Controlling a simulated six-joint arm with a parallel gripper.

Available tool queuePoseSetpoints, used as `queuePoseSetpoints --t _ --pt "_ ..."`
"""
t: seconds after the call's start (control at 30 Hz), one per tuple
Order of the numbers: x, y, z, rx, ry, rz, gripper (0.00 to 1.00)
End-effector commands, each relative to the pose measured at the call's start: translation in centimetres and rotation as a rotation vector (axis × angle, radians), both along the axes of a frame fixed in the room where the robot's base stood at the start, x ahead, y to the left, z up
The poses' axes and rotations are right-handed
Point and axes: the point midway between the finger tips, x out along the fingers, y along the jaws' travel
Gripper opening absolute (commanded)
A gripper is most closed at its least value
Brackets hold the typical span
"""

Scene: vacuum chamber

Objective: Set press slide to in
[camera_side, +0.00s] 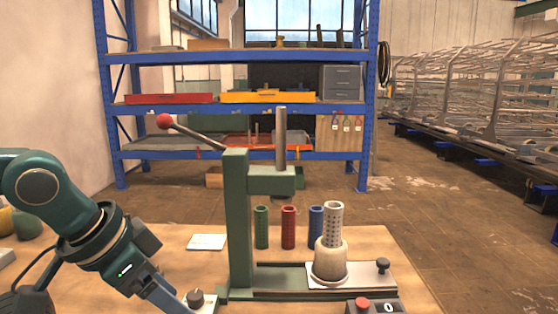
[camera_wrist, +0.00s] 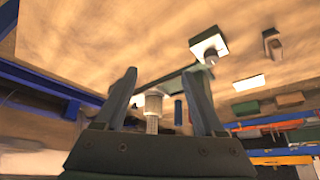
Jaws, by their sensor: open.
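The green press (camera_side: 238,225) stands on the bench, with a grey ram (camera_side: 280,140) and a red-ball lever (camera_side: 165,121). Its slide plate (camera_side: 375,280) lies on the dark base rail, right of the ram line, with a black knob (camera_side: 383,266) at its right end. A pale round holder (camera_side: 331,262) on the plate carries an upright perforated sleeve (camera_side: 333,225). My gripper (camera_side: 172,303) is low at left, well apart from the slide knob; its tips are partly cut off. In the wrist view, my gripper (camera_wrist: 160,74) is open and empty, with the holder (camera_wrist: 153,104) visible between the fingers.
A dial box (camera_side: 195,298) is close to my gripper. Green (camera_side: 261,228), red (camera_side: 288,228) and blue (camera_side: 316,222) sleeves stand behind the slide. A control box with a red button (camera_side: 362,305) is at front right. A white card (camera_side: 206,242) lies left of the press.

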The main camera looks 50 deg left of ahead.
Motion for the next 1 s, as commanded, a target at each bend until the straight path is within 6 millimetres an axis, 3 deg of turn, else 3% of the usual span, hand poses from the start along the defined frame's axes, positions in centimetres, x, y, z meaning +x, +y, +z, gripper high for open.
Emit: queuePoseSetpoints --t 0.47,0.77,1.0 --pt "0.1 0.0 0.6 0.0 -0.002 0.001 0.68" --pt "0.2 -0.1 5.5 -0.005 -0.006 0.003 0.68" --pt "6.3 -3.9 7.7 -0.335 -0.088 0.242 0.68"
